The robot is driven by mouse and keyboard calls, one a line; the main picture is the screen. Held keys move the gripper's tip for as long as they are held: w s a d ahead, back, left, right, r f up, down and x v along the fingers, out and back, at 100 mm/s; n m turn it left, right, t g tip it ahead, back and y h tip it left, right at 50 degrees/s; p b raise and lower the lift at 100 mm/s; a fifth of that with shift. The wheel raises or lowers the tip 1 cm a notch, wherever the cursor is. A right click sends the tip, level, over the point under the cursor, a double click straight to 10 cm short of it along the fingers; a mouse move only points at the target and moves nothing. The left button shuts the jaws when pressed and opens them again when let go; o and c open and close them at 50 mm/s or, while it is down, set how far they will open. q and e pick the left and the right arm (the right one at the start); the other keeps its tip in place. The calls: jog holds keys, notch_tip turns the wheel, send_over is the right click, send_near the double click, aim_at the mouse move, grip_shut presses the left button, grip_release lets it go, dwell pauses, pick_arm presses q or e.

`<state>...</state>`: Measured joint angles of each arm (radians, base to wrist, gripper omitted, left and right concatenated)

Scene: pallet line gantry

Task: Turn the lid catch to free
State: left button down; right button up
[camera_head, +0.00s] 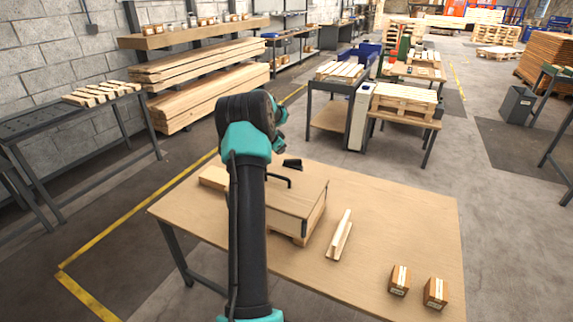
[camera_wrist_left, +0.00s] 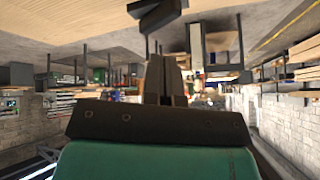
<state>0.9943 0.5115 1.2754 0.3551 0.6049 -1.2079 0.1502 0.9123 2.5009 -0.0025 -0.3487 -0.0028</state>
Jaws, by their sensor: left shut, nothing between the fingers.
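A wooden box (camera_head: 304,199) with a flat lid stands on the workbench, partly covered by my left arm. A black bent bar (camera_head: 276,181) lies across its lid; I cannot tell whether it is the catch or a handle. A small black piece (camera_head: 292,164) shows just beyond the box. My left gripper's fingers (camera_wrist_left: 168,62) are shut and empty in the left wrist view, pointing out across the room and touching nothing. In the head view my arm largely hides that gripper. A dark block (camera_wrist_left: 155,13) shows close to it in the wrist view. My right gripper is not in view.
The workbench (camera_head: 400,222) also holds a wooden piece (camera_head: 340,236) right of the box and two small cartons (camera_head: 399,281) at the front right. Another wooden block (camera_head: 213,178) is left of my arm. The bench's right half is mostly clear.

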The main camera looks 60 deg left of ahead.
aim_at(293, 162)
pick_arm(q)
jog(key=m, duration=0.1)
jog(key=s+d+m, duration=0.1)
jog(key=m, duration=0.1)
jog(key=s+d+m+y, duration=0.1)
jog(key=shift+d+f+m, duration=0.1)
jog(key=shift+f+m, duration=0.1)
jog(key=shift+m, duration=0.2)
jog(key=shift+x, duration=5)
jog(key=shift+w, duration=0.1)
